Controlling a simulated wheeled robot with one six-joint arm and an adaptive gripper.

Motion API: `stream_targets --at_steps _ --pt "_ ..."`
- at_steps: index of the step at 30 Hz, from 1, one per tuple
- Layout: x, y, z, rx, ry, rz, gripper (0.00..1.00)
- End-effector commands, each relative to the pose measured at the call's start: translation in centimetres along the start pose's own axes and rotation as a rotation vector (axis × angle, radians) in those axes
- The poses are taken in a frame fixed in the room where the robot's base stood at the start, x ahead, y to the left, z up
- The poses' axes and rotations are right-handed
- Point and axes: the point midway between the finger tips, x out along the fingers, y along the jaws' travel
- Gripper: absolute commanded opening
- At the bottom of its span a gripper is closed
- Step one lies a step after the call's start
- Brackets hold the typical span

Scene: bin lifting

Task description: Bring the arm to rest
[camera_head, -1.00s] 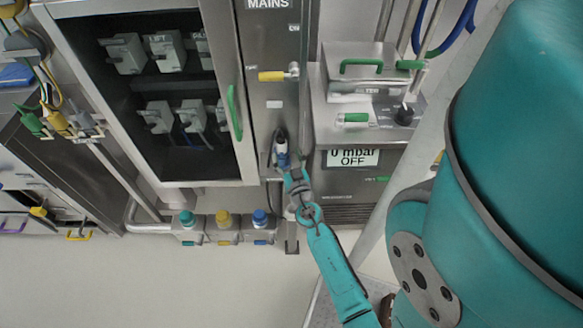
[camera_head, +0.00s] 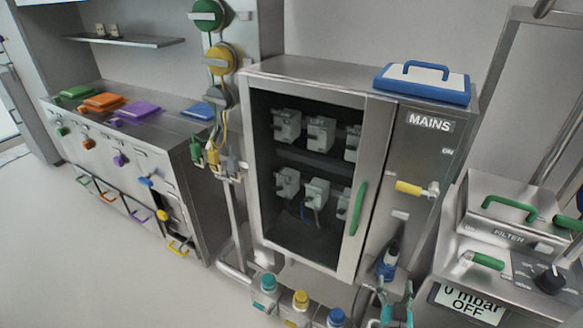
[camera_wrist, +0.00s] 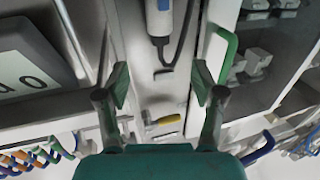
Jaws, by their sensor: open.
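My gripper (camera_head: 396,308) shows at the bottom edge of the head view, in front of the MAINS cabinet (camera_head: 421,150). The rest of my arm is cut off there. In the wrist view my gripper (camera_wrist: 162,84) has its two fingers wide apart, with nothing between them. A blue-and-white handheld device (camera_head: 388,262) with a black top sits on the cabinet front just above the gripper. In the wrist view the device (camera_wrist: 158,18) and its dark cable lie beyond the fingertips, apart from them.
The glass-door cabinet has a green handle (camera_head: 354,208) and a yellow-handled switch (camera_head: 416,189). A filter unit (camera_head: 505,215) stands to the right, its display (camera_head: 468,303) reading 0 mbar OFF. Capped bottles (camera_head: 300,302) stand below. A drawer counter (camera_head: 150,122) is at left; open floor lies before it.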

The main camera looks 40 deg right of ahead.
Motion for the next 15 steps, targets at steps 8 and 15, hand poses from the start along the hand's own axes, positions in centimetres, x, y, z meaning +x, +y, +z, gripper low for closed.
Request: stream_targets --at_steps 8,15 --pt "-2.4 -1.8 0.8 -0.001 -0.037 -0.051 0.68" --pt "-11.6 -7.2 2.0 -0.02 -0.15 -0.259 0.68"
